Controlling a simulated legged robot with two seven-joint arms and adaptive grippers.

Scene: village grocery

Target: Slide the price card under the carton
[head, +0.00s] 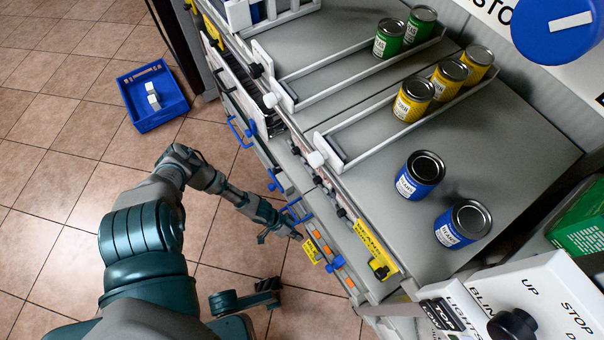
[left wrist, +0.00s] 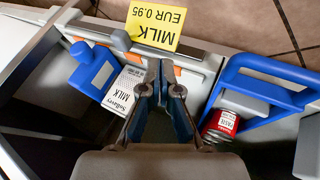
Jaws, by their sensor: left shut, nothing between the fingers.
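The yellow price card (left wrist: 157,24), reading MILK EUR 0.95, is upside down at the top of the left wrist view. In the head view the card (head: 312,250) is at the front edge of the low shelf. A small white milk carton (left wrist: 124,88) is left of my fingers in the left wrist view, partly hidden by them. My left gripper (left wrist: 160,68) is shut and empty, its tips just below the card's edge; whether they touch it I cannot tell. In the head view my left gripper (head: 299,236) is beside the card.
A blue handle-like frame (left wrist: 262,88) and a red can (left wrist: 220,124) are right of my fingers. A blue object (left wrist: 92,70) is beside the carton. The upper shelf holds several cans, including a blue can (head: 420,175). A blue bin (head: 152,97) stands on open tiled floor.

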